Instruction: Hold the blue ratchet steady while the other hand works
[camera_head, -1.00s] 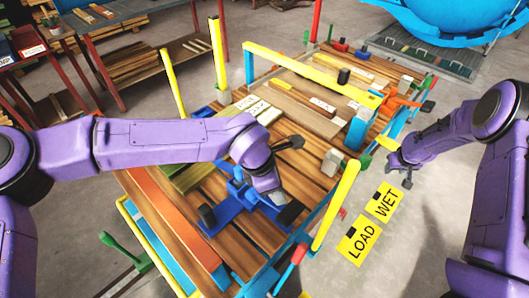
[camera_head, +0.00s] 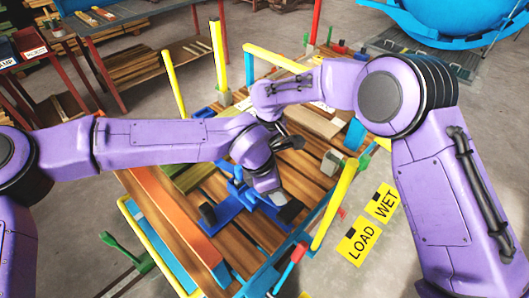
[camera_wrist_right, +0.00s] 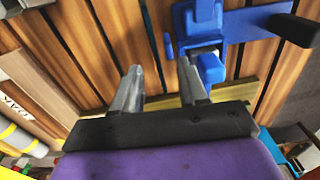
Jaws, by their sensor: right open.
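The blue ratchet (camera_head: 234,190) lies on the slatted wooden table (camera_head: 180,220), with blue bars and black ends. My left gripper (camera_head: 272,188) points down at its right side; the wrist hides its fingers, so I cannot tell whether they grip it. In the right wrist view the ratchet (camera_wrist_right: 205,25) is at the top right, its black-ended bar reaching right. My right gripper (camera_wrist_right: 160,88) is open and empty there, its two grey fingers apart over wooden slats, below and left of the ratchet. In the head view the right wrist is behind the left wrist, and its fingers are hidden.
Yellow posts (camera_head: 173,84) and a yellow rail (camera_head: 334,205) edge the table. An orange beam (camera_head: 176,210) lies at its left. Stacked boards (camera_head: 312,120) lie at the back. Yellow signs (camera_head: 361,241) lie on the floor at right. My two arms are close together over the table.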

